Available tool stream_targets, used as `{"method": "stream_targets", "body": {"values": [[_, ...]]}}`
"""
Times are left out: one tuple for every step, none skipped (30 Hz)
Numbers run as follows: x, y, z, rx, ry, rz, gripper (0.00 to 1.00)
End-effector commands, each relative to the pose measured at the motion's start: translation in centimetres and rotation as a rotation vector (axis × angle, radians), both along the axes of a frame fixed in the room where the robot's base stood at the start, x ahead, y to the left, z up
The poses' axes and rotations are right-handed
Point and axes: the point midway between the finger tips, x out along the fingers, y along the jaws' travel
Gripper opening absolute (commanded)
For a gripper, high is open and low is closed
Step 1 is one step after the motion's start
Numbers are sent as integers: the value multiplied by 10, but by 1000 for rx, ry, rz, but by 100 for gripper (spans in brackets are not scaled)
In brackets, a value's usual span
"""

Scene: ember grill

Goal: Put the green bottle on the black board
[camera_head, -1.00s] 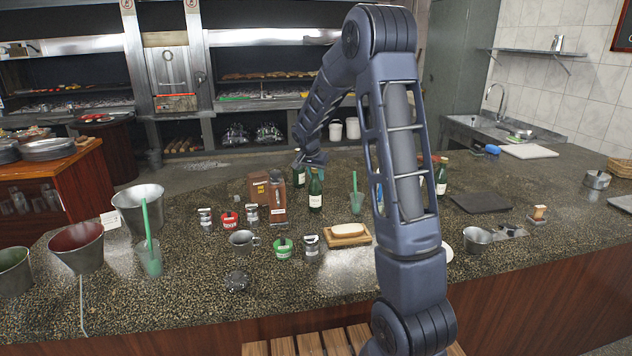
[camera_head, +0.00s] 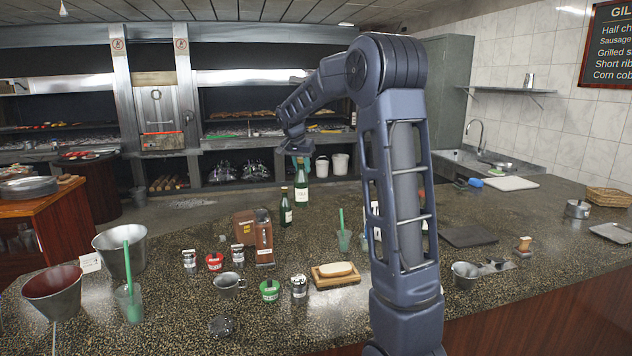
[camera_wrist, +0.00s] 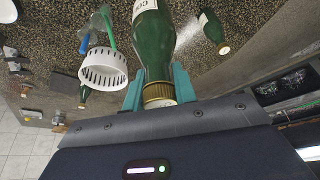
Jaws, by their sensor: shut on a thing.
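My gripper (camera_head: 299,153) is shut on the green bottle (camera_head: 301,187) near its cap and holds it upright, raised above the counter. In the wrist view the teal fingertips of my gripper (camera_wrist: 158,92) clasp the neck of the green bottle (camera_wrist: 153,42), just by its gold cap. The black board (camera_head: 467,236) lies flat and bare on the counter to the right of my arm, well away from the bottle. A second green bottle (camera_head: 286,209) stands on the counter just left of and below the held one; it also shows in the wrist view (camera_wrist: 212,28).
A metal cup (camera_head: 465,275) is in front of the board. A white perforated holder (camera_wrist: 103,68) shows in the wrist view. My arm hides part of the counter.

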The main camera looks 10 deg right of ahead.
Motion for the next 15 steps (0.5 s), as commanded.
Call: {"method": "stream_targets", "body": {"values": [[0, 0, 4, 1, -3, 0, 0], [0, 0, 5, 1, -2, 1, 0], [0, 0, 6, 0, -1, 0, 0], [0, 0, 7, 0, -1, 0, 0], [0, 0, 7, 0, -1, 0, 0], [0, -1, 7, 0, -1, -2, 0], [1, -2, 7, 0, 0, -4, 0], [2, -4, 8, 0, 0, -9, 0], [3, -9, 8, 1, -1, -18, 0], [5, -13, 8, 1, 0, -28, 0], [8, -19, 8, 1, 0, -41, 0], [12, -29, 9, 3, 0, -62, 0], [15, -37, 10, 4, 1, -79, 0], [19, -48, 10, 4, 2, -100, 0], [24, -62, 11, 6, 2, -129, 0]]}}
